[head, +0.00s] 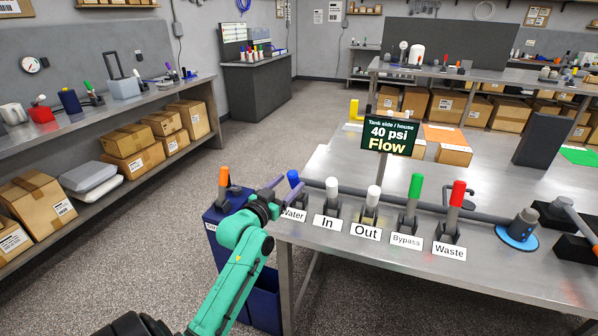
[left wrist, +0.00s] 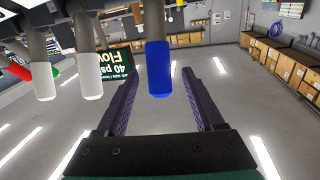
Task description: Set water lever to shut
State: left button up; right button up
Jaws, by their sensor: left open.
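The water lever (head: 293,177) has a blue handle and stands at the left end of the lever row, above its "Water" label (head: 294,214). My left gripper (head: 279,190) is at this lever, open, and partly covers its lower part. In the left wrist view the blue handle (left wrist: 159,70) appears between the two open fingers (left wrist: 159,78), with clear gaps on both sides. My right gripper is not in view.
To the right stand the white In lever (head: 332,189), white Out lever (head: 373,198), green Bypass lever (head: 415,187) and red Waste lever (head: 457,195). A sign (head: 389,136) behind them reads "40 psi Flow". An orange-handled lever (head: 224,177) stands left of the bench.

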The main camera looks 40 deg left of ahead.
pick_arm(q)
jog(key=w, duration=0.4)
jog(key=w+a, duration=0.1)
jog(key=w, duration=0.1)
jog(key=shift+w+p, duration=0.2)
jog(key=shift+p, duration=0.1)
grip_shut()
dwell(0.9)
